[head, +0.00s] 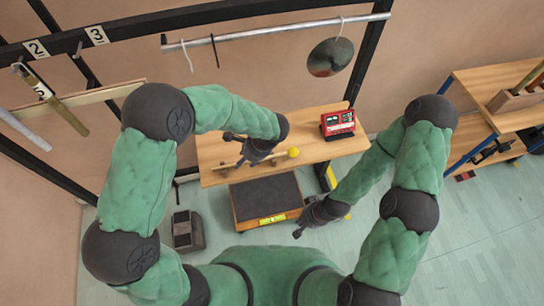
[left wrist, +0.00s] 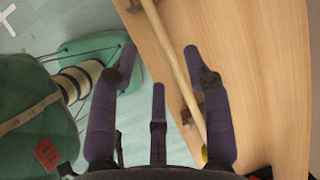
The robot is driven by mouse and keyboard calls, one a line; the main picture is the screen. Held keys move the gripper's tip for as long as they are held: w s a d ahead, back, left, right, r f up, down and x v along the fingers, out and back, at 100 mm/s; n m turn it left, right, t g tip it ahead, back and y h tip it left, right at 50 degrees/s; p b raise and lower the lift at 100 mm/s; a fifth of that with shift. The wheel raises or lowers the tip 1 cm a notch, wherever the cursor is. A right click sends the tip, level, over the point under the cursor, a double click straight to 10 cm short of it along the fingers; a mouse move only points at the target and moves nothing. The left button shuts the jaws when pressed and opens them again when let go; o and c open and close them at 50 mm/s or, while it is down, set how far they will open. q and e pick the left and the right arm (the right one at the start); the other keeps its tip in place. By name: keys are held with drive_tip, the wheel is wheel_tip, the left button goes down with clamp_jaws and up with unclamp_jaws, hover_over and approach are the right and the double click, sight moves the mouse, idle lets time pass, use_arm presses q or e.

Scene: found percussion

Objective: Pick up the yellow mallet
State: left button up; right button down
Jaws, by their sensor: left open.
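The yellow mallet's round head (head: 293,152) shows above the wooden table in the head view, to the right of my left gripper (head: 243,158). In the left wrist view, its pale wooden stick (left wrist: 172,52) runs from the top edge down to the yellow head (left wrist: 205,154), which the right finger partly hides. My left gripper (left wrist: 160,67) is open over the stick, its dark fingers spread with nothing held. The stick passes between the middle and right fingers in that picture. My right gripper (head: 300,230) hangs low, away from the mallet; its finger opening is too small to judge.
The wooden table (head: 330,150) carries a red device (head: 338,124) at its right. Small brown supports (left wrist: 189,112) show by the stick. A dark-topped platform (head: 266,196) stands below. A metal rail (head: 270,31) with a hanging round disc (head: 330,57) crosses above. Wooden shelves (head: 490,85) stand at right.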

use_arm(q)
drive_tip(key=x, duration=0.2)
drive_tip(key=b+x, duration=0.1)
drive_tip(key=x, duration=0.2)
drive_tip(key=shift+w+d, duration=0.15)
drive_tip(key=shift+w, duration=0.1)
clamp_jaws()
